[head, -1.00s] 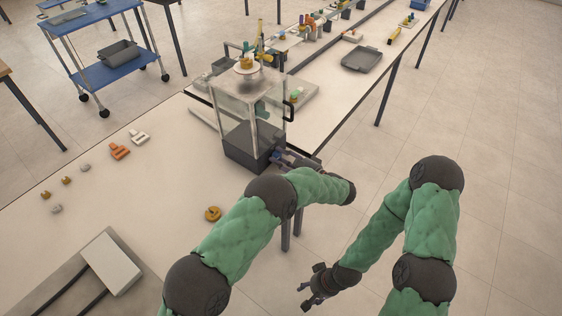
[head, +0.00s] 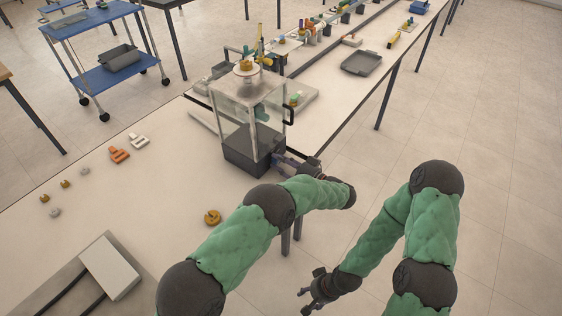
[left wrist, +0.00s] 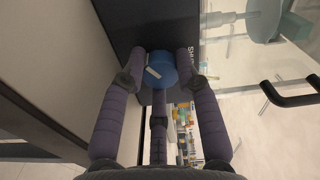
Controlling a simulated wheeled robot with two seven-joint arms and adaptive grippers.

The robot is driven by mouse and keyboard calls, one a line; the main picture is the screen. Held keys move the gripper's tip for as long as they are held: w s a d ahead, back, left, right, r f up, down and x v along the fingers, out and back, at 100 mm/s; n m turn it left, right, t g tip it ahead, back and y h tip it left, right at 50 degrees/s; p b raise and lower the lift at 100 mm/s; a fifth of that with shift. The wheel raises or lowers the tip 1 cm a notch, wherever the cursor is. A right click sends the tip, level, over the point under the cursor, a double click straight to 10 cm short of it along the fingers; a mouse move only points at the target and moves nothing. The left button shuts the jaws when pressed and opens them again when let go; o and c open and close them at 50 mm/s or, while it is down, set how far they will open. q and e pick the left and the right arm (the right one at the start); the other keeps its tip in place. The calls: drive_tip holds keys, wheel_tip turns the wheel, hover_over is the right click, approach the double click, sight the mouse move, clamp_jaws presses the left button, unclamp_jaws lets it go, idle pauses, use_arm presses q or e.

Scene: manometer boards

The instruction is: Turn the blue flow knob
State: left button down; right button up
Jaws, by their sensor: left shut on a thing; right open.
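The blue flow knob (left wrist: 160,70) sits on the dark base (left wrist: 125,30) of a clear-walled apparatus in the left wrist view. A pale mark shows on its face, tilted. My left gripper (left wrist: 160,74) has its fingers around the knob and is shut on it. In the head view the left gripper (head: 279,160) is at the lower right side of the dark base (head: 248,148), and the knob is hard to make out there. My right gripper (head: 304,300) is open and empty, low over the floor beside the table, well away from the apparatus.
The clear box (head: 245,102) above the base has a black handle (head: 289,115) on its right side. A brass piece (head: 212,217) and an orange piece (head: 119,155) lie on the white table. A grey tray (head: 361,62) is on the far bench.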

use_arm(q)
drive_tip(key=shift+s+a+f+n, duration=0.1)
drive_tip(key=shift+a+n, duration=0.05)
drive_tip(key=shift+n, duration=0.45)
drive_tip(key=shift+s+f, duration=0.1)
drive_tip(key=shift+f, duration=0.1)
drive_tip(key=c, duration=0.9)
unclamp_jaws()
drive_tip(key=shift+a, duration=0.1)
drive_tip(key=shift+r, duration=0.1)
drive_tip(key=shift+s+d, duration=0.1)
drive_tip(key=shift+d, duration=0.15)
drive_tip(key=v, duration=0.7)
